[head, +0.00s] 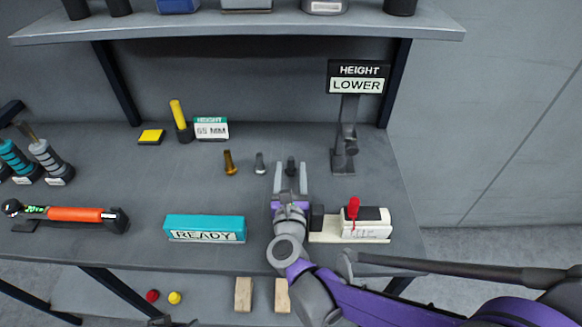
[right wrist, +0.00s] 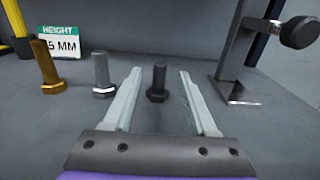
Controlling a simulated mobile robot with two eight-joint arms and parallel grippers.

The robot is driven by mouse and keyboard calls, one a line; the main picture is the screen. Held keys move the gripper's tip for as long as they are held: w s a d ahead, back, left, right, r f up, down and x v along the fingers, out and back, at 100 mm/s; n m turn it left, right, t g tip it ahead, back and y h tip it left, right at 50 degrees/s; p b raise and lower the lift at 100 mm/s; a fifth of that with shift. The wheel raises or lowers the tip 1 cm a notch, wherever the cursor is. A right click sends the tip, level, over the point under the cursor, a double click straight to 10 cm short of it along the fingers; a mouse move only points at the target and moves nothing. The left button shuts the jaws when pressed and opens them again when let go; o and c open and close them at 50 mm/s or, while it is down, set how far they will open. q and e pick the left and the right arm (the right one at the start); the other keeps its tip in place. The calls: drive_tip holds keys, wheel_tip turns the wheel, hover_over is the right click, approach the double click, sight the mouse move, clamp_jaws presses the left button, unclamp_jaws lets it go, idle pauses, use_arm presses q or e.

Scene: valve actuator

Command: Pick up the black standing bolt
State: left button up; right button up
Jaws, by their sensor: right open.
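The black standing bolt (head: 291,166) stands upright, head down, on the grey table in the head view. It is the rightmost bolt of a row. In the right wrist view the black bolt (right wrist: 158,82) shows between the lines of my two fingers, near their tips. My right gripper (head: 290,168) is open and empty, its fingers pointing toward the back of the table. It also shows in the right wrist view (right wrist: 160,85), with clear room on both sides of the bolt. I cannot tell whether the bolt is fully between the fingertips. My left gripper is not in view.
A silver bolt (head: 260,164) and a brass bolt (head: 229,163) stand to the left. A height gauge stand (head: 345,150) is at the right. A red-levered white valve unit (head: 366,222) and a teal READY box (head: 205,227) lie near the front. A shelf (head: 240,27) overhangs the back.

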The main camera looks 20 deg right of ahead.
drive_tip(key=shift+x, duration=1.1)
drive_tip(key=shift+s, duration=0.1)
clamp_jaws()
